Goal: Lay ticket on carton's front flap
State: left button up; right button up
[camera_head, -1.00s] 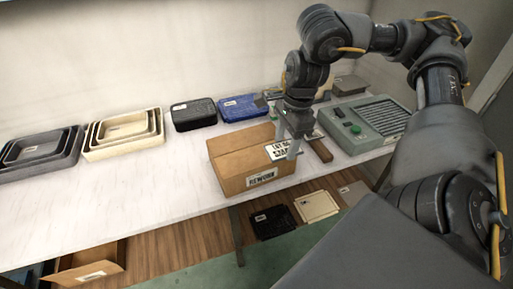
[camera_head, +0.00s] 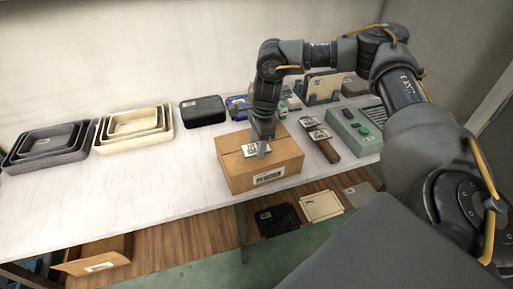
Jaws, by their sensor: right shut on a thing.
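The brown carton (camera_head: 238,178) stands closed near the front edge of the white table, with a printed label on its front face. The white ticket (camera_head: 251,150) with black print is over the front part of the carton's top. It looks flat and very close to the flap; I cannot tell if it touches. My right gripper (camera_head: 264,149) points down over the carton and is shut on the ticket, covering part of it. My left gripper is not in view.
A brown-handled tool (camera_head: 329,152) and a grey-green box with a green button (camera_head: 360,133) lie to the right. Table left of the carton is clear.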

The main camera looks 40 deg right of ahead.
aim_at(257, 146)
jog(key=shift+w+f, duration=0.2)
notch_tip(257, 146, down, 3)
jog(key=shift+r+p, duration=0.1)
jog(key=shift+p, duration=0.7)
jog(key=shift+f, duration=0.2)
jog(key=shift+f, duration=0.1)
jog(key=shift+a+f, duration=0.1)
jog(key=shift+f, duration=0.05)
jog(key=o, duration=0.9)
jog(key=shift+o, duration=0.2)
